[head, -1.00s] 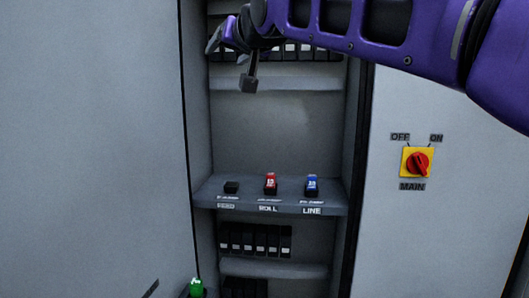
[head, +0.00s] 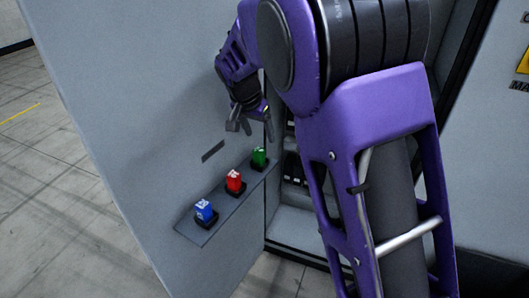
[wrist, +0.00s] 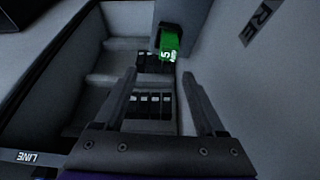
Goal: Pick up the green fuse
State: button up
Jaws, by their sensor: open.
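The green fuse (head: 259,158) stands upright in a dark holder at the right end of a small grey ledge (head: 215,226) on the open cabinet door. In the wrist view the green fuse (wrist: 169,42) is at the top, just beyond the gap between the fingertips. My gripper (head: 252,127) is open and empty, close above the green fuse in the head view. In the wrist view my gripper (wrist: 159,73) points toward it without visible contact.
A red fuse (head: 235,181) and a blue fuse (head: 204,211) stand on the same ledge, left of the green one. The door panel (head: 130,110) is close behind the gripper. Cabinet shelves (wrist: 107,80) with black modules lie beyond the fingers.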

aim_at(264, 149)
jog(key=x, duration=0.4)
jog(key=shift+a, duration=0.1)
jog(key=b+x, duration=0.1)
jog(key=x, duration=0.4)
jog(key=shift+s+f, duration=0.1)
jog(key=shift+f, duration=0.1)
jog(key=shift+c, duration=0.3)
